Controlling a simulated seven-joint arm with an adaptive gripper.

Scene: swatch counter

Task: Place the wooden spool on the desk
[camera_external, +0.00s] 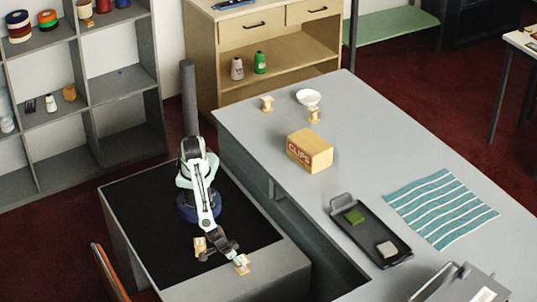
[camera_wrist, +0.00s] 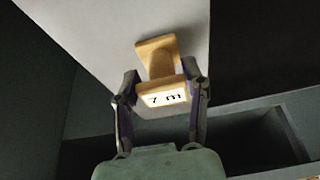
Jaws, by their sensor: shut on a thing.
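A wooden spool (camera_wrist: 157,57) with a white label reading "7 m" is between the fingers of my gripper (camera_wrist: 160,84) in the wrist view. In the external view, my gripper (camera_external: 233,252) is low over the grey front border of the desk (camera_external: 272,268), with the held spool (camera_external: 242,264) at its tip. I cannot tell whether the spool touches the surface. Another similar spool (camera_external: 200,245) is beside my arm, near the front edge of the black mat (camera_external: 145,215).
The long grey counter (camera_external: 375,125) carries two more spools (camera_external: 267,103) (camera_external: 314,116), a white bowl (camera_external: 308,97), a "CLIPS" box (camera_external: 310,150), a dark tray (camera_external: 375,236) and a striped cloth (camera_external: 440,208). A dark gap separates it from my desk.

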